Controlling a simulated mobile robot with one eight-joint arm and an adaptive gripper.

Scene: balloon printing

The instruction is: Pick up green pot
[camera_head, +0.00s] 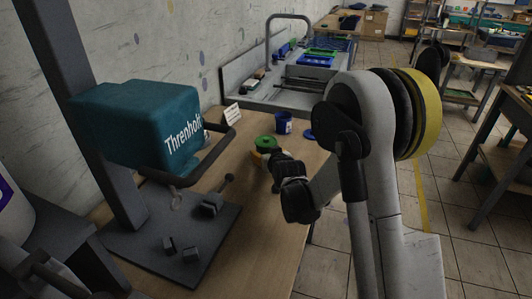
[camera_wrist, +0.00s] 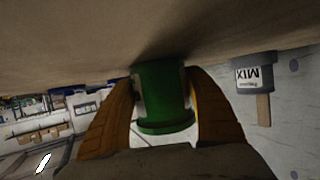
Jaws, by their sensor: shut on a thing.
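The green pot (camera_wrist: 164,97) sits between the two orange fingers of my gripper (camera_wrist: 164,110) in the wrist view, with a finger against each side. The wrist picture is turned over, so the wooden surface (camera_wrist: 90,45) fills its top. In the head view the green pot (camera_head: 265,142) shows as a green round top just beyond my gripper (camera_head: 266,155), over the wooden table. My gripper is shut on the pot. The pot's lower part is hidden by the gripper in the head view. I cannot tell whether it touches the table.
A blue pot (camera_head: 284,123) and a blue disc (camera_head: 309,135) are behind the green pot. A small white card (camera_head: 232,113) stands near the wall. A teal Threnholt machine (camera_head: 140,122) with a dark base (camera_head: 170,245) stands at left. A labelled grey pot (camera_wrist: 257,75) shows in the wrist view.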

